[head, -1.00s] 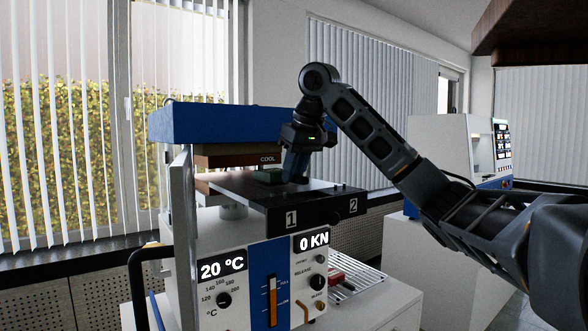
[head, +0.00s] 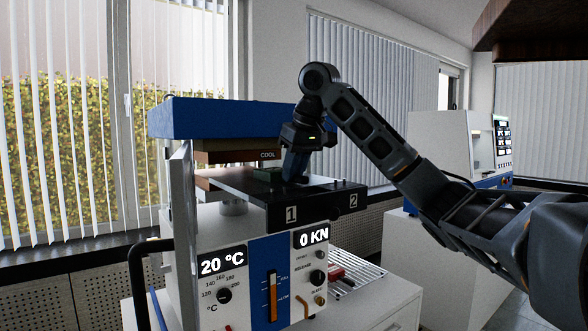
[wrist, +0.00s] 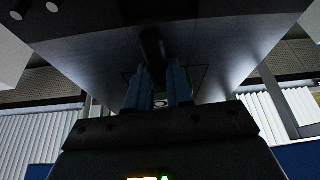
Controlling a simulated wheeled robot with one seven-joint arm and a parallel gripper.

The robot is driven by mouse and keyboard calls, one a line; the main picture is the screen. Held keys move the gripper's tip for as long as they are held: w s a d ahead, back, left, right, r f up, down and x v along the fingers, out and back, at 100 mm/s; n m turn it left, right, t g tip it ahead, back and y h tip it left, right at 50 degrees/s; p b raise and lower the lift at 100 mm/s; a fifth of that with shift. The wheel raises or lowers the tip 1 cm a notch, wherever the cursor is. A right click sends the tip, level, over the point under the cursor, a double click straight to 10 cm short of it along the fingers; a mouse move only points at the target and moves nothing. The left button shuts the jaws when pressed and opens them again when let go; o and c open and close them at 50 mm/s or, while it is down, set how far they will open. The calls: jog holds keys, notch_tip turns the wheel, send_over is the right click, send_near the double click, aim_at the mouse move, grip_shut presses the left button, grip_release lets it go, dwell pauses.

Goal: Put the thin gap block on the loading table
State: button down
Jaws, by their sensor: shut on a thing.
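The loading table (head: 322,194) is the dark plate at the front of the press, marked 1 and 2. A small green block (head: 268,174), which looks like the thin gap block, is at its left part, close to the platens. My gripper (head: 294,168) points down there, its blue fingers at the block's right side. In the wrist view my gripper (wrist: 160,90) is shut on a green piece with a pale mark (wrist: 161,99), mostly hidden between the fingers. I cannot tell whether the block touches the table.
The press's upper platen, labelled COOL (head: 235,156), and blue top (head: 225,120) stand close left of my gripper. A wire rack (head: 355,277) with a red item (head: 336,273) lies below right. A second machine (head: 440,150) stands further right.

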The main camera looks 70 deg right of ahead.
jog(key=c, duration=0.9)
grip_release()
jog(key=shift+b+v, duration=0.3)
jog(key=shift+v, duration=3.55)
jog(key=shift+s, duration=0.1)
